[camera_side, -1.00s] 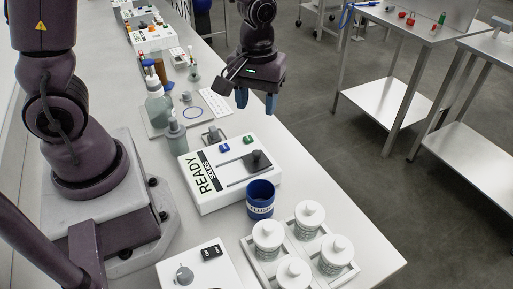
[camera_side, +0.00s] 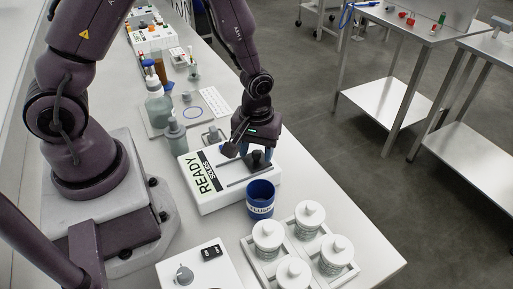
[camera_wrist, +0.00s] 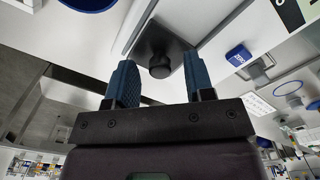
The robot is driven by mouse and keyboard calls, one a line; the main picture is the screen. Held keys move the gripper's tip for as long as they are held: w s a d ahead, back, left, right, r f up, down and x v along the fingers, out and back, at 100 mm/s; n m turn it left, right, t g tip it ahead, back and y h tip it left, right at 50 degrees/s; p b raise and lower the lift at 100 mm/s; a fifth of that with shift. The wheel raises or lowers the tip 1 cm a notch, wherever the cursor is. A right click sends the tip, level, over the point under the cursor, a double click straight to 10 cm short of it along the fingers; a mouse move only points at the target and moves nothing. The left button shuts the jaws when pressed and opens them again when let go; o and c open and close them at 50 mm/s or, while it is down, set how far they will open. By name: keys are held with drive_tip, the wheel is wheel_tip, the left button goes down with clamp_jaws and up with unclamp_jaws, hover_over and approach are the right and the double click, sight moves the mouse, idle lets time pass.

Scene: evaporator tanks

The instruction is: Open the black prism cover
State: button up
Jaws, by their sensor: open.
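The black prism cover (camera_wrist: 146,48) is a dark square plate with a round knob, set on the white instrument box (camera_side: 212,203) marked READY. I cannot tell whether the fingers touch the knob.
A blue FLUSH cup (camera_side: 260,200) stands close by the box's front right. A rack with white lidded jars (camera_side: 310,214) is in front of it. Pump bottles (camera_side: 158,108) stand behind left. The bench beyond the box's right side is clear.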

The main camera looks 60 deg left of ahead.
sight(234, 172)
clamp_jaws()
drive_tip(key=shift+s, duration=2.85)
unclamp_jaws()
wheel_tip(234, 172, up, 13)
